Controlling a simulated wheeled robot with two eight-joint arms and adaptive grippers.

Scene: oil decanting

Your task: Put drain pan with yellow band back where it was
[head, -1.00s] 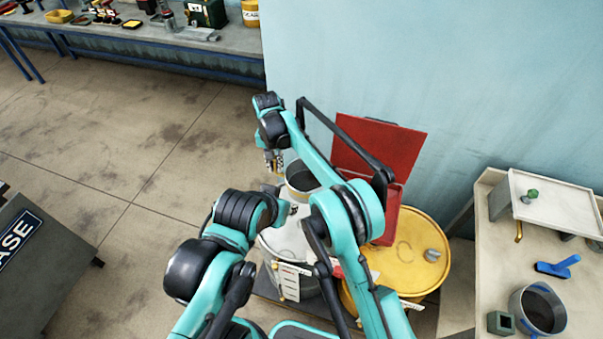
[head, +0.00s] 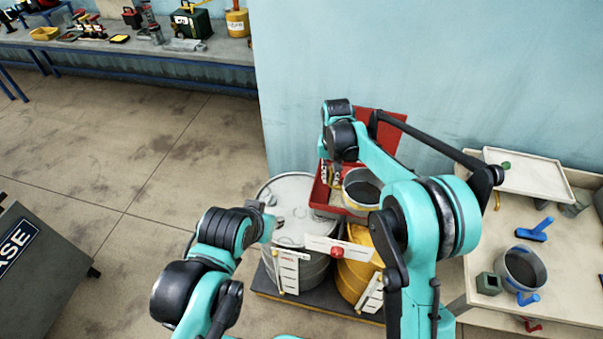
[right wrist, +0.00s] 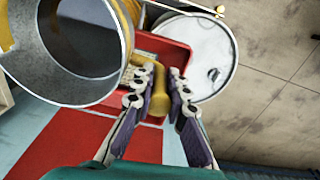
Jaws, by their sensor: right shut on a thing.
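The drain pan with the yellow band (head: 362,190) is a grey round pan with a dark inside. My right gripper (head: 331,178) is shut on its yellow handle and holds it above the drums, over or beside the open red box (head: 325,195). In the right wrist view the pan (right wrist: 80,45) fills the upper left, and the yellow handle sits between the fingers of my right gripper (right wrist: 162,82). My left gripper (head: 263,220) is near the white-topped drum (head: 290,190); its fingers are too unclear to read.
A yellow drum (head: 352,275) stands beside the white-topped one on a dark pallet (head: 315,308). At the right, a bench (head: 500,312) holds another pan (head: 522,268) with blue handles, a blue tool (head: 535,231) and a white tray (head: 525,172). A tool-covered bench (head: 215,50) stands far back.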

